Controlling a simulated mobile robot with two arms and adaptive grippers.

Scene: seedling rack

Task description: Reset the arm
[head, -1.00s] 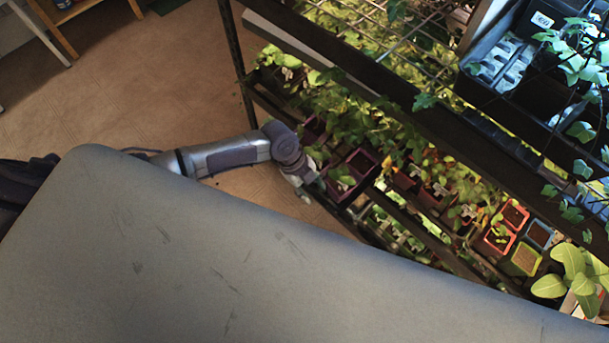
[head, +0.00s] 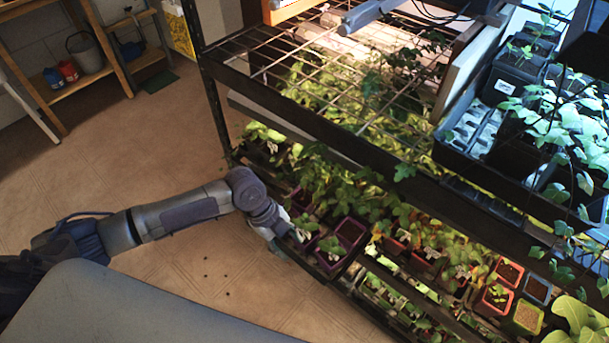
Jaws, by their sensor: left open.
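My left arm comes in from the left, and its gripper (head: 290,243) is at the front edge of the rack's lower shelf. It is beside a purple pot (head: 341,246) with a small seedling. The gripper is open; its fingers are small and partly hidden among the pots and leaves, so I cannot see whether they touch a pot. My right gripper does not show.
The dark metal rack (head: 350,117) fills the right side, with seedlings on its lower shelf and a black tray (head: 474,172) above. A wooden shelf (head: 95,78) with a bucket (head: 86,52) stands at the far left. Tiled floor (head: 150,150) is clear between them, apart from dark specks.

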